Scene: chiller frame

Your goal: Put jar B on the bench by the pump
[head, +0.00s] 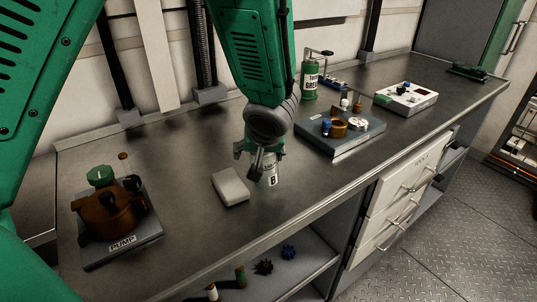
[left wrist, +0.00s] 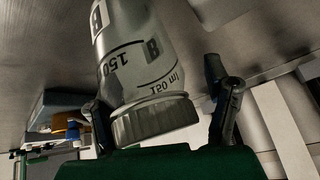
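Jar B (head: 271,180) is a clear jar with a grey lid and a "B" label. It appears to stand upright on the bench (head: 330,203), near the middle. My left gripper (head: 262,161) is above it, pointing down, its fingers around the jar's top. In the left wrist view, jar B (left wrist: 138,65) lies between the two fingers of the left gripper (left wrist: 160,118), with a gap visible beside the right-hand finger; the fingers look open. The brown pump (head: 108,212) with a green cap sits on a grey base labelled "PUMP" at the left. My right gripper is not in view.
A pale block (head: 230,187) lies just left of jar B. A grey tray (head: 345,148) with small parts, a green grease canister (head: 310,82) and a white box (head: 407,98) stand further right. Bare bench lies between the pump and the pale block.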

